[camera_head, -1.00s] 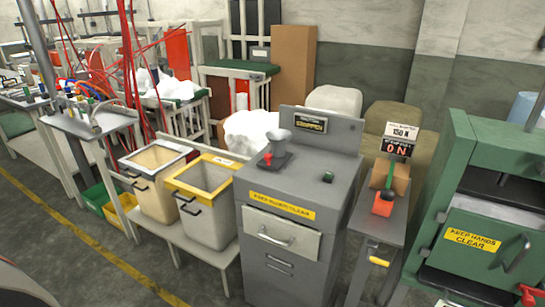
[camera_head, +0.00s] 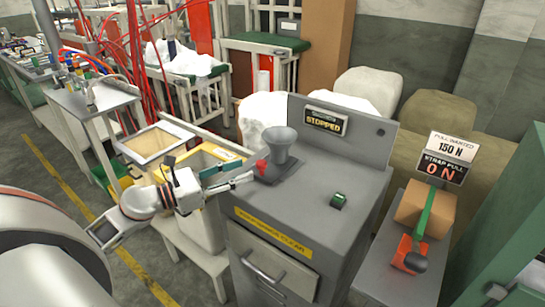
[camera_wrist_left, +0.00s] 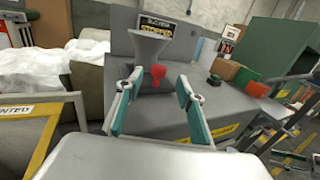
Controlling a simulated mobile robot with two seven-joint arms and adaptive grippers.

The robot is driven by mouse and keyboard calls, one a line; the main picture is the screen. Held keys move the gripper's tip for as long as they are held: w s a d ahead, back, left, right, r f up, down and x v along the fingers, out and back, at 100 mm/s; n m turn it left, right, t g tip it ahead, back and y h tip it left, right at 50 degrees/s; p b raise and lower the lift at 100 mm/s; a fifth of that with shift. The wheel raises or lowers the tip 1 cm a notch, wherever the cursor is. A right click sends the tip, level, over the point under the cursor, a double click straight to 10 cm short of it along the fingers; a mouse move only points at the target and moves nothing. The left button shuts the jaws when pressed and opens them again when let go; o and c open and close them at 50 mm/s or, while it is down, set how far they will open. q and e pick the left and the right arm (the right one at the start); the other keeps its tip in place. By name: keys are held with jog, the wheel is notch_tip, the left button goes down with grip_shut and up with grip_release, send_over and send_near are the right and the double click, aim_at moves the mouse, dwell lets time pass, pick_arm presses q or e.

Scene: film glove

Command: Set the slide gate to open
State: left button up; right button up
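The slide gate's red knob (camera_head: 261,166) sits at the left side of a dark plate (camera_head: 283,171) under the grey funnel (camera_head: 279,146), on top of the grey machine. My left gripper (camera_head: 247,170) reaches in from the left beside the knob. In the left wrist view the gripper (camera_wrist_left: 158,82) is open, its teal-lined fingers spread. The red knob (camera_wrist_left: 158,72) appears between the fingertips and below the funnel (camera_wrist_left: 149,46). I cannot tell whether a finger touches it. The machine's display (camera_head: 326,120) reads STOPPED.
A green-topped switch (camera_head: 338,200) stands on the machine top right of the funnel. White and yellow-rimmed bins (camera_head: 152,141) stand left of the machine. A strap-pull stand with a red tool (camera_head: 409,254) is at the right. The machine top between funnel and switch is clear.

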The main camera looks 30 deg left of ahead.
aim_at(257, 165)
pick_arm(q)
jog(key=shift+w+d+r, duration=0.2)
jog(key=shift+w, duration=0.35)
jog(key=p+x, duration=0.1)
jog(key=x, duration=0.3)
jog(key=shift+w+d, duration=0.2)
jog(key=shift+w, duration=0.05)
jog(key=shift+p+x, duration=0.3)
jog(key=shift+x, duration=0.5)
jog(key=shift+f, duration=0.2)
grip_shut()
